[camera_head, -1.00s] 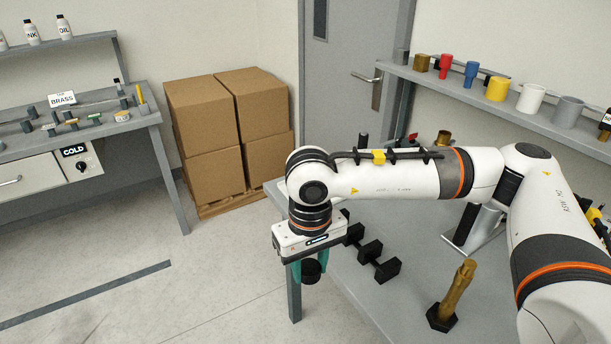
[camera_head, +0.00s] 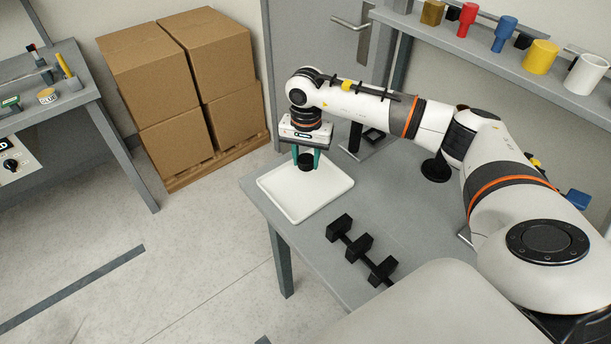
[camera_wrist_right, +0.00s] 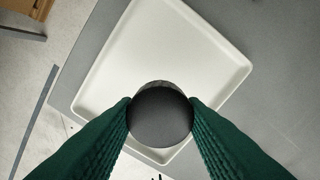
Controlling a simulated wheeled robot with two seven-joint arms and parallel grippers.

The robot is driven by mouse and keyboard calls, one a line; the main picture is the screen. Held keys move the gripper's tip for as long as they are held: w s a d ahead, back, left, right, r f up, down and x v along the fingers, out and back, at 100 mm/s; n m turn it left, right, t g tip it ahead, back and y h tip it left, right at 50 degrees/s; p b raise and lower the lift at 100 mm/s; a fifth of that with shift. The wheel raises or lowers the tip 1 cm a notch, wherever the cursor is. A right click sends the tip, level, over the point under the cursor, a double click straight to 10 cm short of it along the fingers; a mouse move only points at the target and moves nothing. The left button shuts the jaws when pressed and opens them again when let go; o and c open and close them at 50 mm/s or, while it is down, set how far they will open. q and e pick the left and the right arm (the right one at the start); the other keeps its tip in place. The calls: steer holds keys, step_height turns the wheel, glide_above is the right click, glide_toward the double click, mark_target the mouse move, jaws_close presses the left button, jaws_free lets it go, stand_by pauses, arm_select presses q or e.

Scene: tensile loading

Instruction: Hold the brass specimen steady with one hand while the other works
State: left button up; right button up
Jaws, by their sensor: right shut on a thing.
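My right gripper (camera_head: 306,158) has green fingers pointing down over a white tray (camera_head: 330,193) at the table's far left corner. It is shut on a black round-topped piece (camera_head: 306,161). In the right wrist view this black piece (camera_wrist_right: 160,115) sits between the two green fingers, over the tray (camera_wrist_right: 160,45). Its lower part is hidden, so I cannot tell whether it touches the tray. My left gripper is not in view.
A black holder with three blocks (camera_head: 359,246) lies on the grey table (camera_head: 400,220) near its front edge. A shelf (camera_head: 470,45) with coloured cups runs behind. Cardboard boxes (camera_head: 190,85) stand on the floor, with another bench (camera_head: 60,105) at far left.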

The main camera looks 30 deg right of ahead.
mark_target(305, 184)
step_height(305, 184, down, 3)
steer(key=shift+r, duration=0.15)
steer(key=shift+w+f+p, duration=0.15)
steer(key=shift+f+p, duration=0.25)
steer(key=shift+f, duration=0.3)
step_height(305, 184, down, 2)
steer(key=shift+f+p, duration=0.15)
steer(key=shift+p, duration=0.2)
steer(key=shift+f, duration=0.25)
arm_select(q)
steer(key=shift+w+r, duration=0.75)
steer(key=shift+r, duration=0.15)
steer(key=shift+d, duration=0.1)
arm_select(e)
steer(key=shift+f, duration=0.15)
steer(key=shift+f+b, duration=0.15)
steer(key=shift+b, duration=0.15)
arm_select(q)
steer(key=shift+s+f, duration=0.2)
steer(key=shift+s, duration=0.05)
arm_select(e)
steer(key=o, duration=1.1)
